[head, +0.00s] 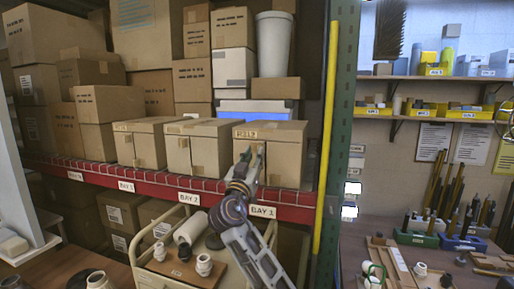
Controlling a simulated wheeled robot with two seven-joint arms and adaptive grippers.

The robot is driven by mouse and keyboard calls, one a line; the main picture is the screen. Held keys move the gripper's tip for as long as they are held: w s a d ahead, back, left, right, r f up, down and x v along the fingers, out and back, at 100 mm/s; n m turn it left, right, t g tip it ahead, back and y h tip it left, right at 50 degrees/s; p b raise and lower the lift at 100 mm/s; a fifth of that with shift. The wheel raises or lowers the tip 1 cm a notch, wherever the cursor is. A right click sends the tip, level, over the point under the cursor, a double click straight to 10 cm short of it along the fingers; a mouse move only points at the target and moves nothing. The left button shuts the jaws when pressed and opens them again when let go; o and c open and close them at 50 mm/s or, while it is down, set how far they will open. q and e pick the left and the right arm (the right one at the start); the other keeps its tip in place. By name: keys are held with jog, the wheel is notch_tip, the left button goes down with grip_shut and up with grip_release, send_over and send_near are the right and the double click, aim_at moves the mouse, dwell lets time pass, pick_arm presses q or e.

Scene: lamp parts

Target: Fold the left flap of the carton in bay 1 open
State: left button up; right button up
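The carton (287,154) in bay 1 is a brown box at the right end of a row on the red-edged shelf, above the label BAY 1 (263,211). Its top looks closed, and I cannot make out its separate flaps. My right gripper (251,156) is raised in front of the carton's face, left of its middle, with its fingertips pointing up below the top edge. The fingers look apart, with nothing seen between them. I cannot tell whether they touch the carton. My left gripper is not in view.
Two similar cartons (200,147) stand to the left in the row. Stacked boxes and a white bin (274,45) stand behind. A green upright (337,130) and yellow pole (327,140) bound the right side. A cart (160,275) with lamp parts stands below.

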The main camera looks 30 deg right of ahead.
jog(key=shift+p+x, duration=0.55)
jog(key=shift+x, duration=1.35)
grip_shut()
